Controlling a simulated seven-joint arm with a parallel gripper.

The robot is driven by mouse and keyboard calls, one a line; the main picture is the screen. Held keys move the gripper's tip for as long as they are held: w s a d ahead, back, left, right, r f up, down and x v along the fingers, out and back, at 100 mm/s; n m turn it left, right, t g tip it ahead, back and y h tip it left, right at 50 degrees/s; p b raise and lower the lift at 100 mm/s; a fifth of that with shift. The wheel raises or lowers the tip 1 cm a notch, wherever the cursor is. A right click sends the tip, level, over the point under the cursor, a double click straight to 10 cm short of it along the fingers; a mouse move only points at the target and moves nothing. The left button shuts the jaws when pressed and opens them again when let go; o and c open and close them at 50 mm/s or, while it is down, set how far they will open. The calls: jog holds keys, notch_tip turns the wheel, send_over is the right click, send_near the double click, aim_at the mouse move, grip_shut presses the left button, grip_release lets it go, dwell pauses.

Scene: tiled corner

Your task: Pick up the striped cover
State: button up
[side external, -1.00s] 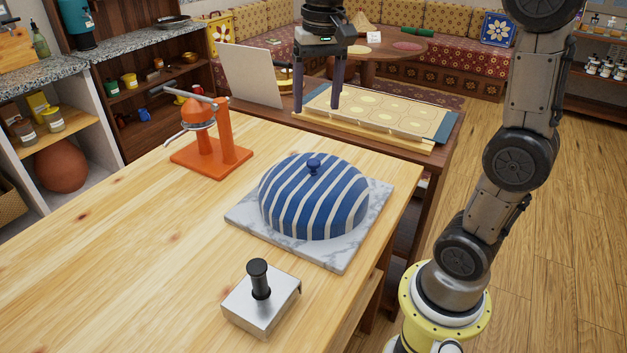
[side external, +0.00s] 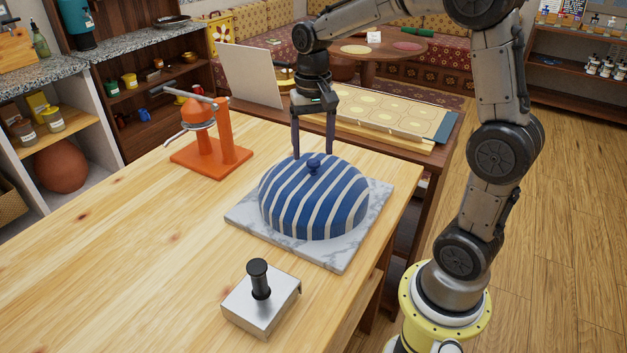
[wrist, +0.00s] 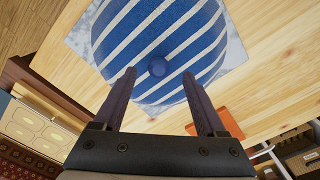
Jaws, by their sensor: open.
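The striped cover (side external: 314,205) is a blue and white dome with a small blue knob (side external: 313,165) on top. It sits on a square marble board (side external: 338,257) on the wooden table. My gripper (side external: 313,153) is open and empty, pointing down just behind and above the knob in the side view. In the wrist view my gripper (wrist: 160,75) has its two fingers apart, and the knob (wrist: 158,67) lies between and just beyond the fingertips. The cover (wrist: 170,35) also fills the top of that view. Whether the fingertips touch the cover is unclear.
An orange tool with a metal handle (side external: 212,150) stands left of the cover. A metal block with a black knob (side external: 262,300) is in front. A side table with a patterned tray (side external: 385,120) and an upright pale board (side external: 250,75) are behind. The table's left side is clear.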

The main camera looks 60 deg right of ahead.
aim_at(313, 160)
notch_tip(313, 160, down, 4)
jog(key=shift+f, duration=0.25)
grip_shut()
dwell(0.3)
jog(key=shift+r, duration=0.1)
dwell(1.0)
